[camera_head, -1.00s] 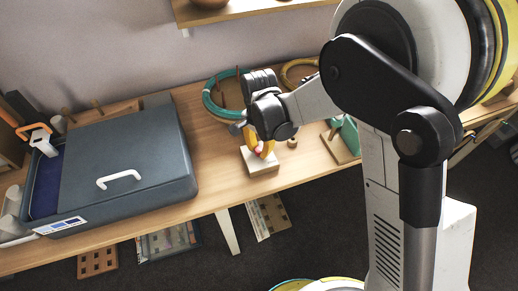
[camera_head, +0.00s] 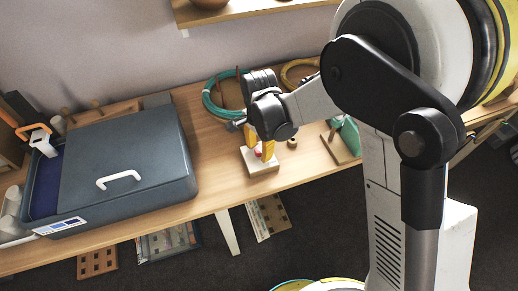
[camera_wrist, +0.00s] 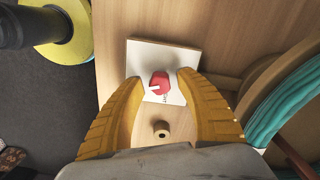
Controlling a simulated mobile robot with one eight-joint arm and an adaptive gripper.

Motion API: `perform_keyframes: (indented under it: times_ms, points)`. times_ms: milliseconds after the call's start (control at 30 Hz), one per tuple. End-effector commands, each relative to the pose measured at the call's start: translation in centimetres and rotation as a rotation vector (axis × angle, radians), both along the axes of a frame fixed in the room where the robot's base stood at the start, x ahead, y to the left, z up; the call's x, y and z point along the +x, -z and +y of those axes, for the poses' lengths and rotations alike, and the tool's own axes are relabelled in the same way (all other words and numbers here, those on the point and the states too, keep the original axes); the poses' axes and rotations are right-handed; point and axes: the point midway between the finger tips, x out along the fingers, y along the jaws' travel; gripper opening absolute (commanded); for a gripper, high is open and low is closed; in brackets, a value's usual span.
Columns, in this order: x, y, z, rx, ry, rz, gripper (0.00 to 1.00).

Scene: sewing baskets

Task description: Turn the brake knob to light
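The brake knob (camera_wrist: 160,83) is red with a white pointer line and sits on a pale square base (camera_wrist: 137,60) on the table. In the wrist view the pointer lies toward the left. Dark lettering shows beside the knob, too small to read in full. My gripper (camera_wrist: 157,78) has yellow fingers, spread apart, one on each side of the knob, with gaps visible. In the head view the knob (camera_head: 258,153) is partly hidden between the fingers, and the base (camera_head: 262,168) stands near the table's front edge.
A small wooden peg (camera_wrist: 161,129) stands close to the base. Teal coiled cord (camera_head: 212,104) lies behind the gripper. A big grey-blue case (camera_head: 130,160) with a white handle stands to the left. A wooden stand with a green part (camera_head: 348,135) is to the right.

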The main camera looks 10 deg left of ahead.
Motion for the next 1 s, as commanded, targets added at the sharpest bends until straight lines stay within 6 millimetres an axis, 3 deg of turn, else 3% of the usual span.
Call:
perform_keyframes:
  times_ms: [367,467,800,1000]
  points:
    - [0.0,-0.4,0.0,0.0,0.0,0.0,0.48]
    - [0.0,-1.7,0.0,0.0,0.0,0.0,0.48]
    - [0.0,-9.0,0.0,0.0,0.0,0.0,0.48]
    - [0.0,-11.5,0.0,0.0,0.0,0.0,0.48]
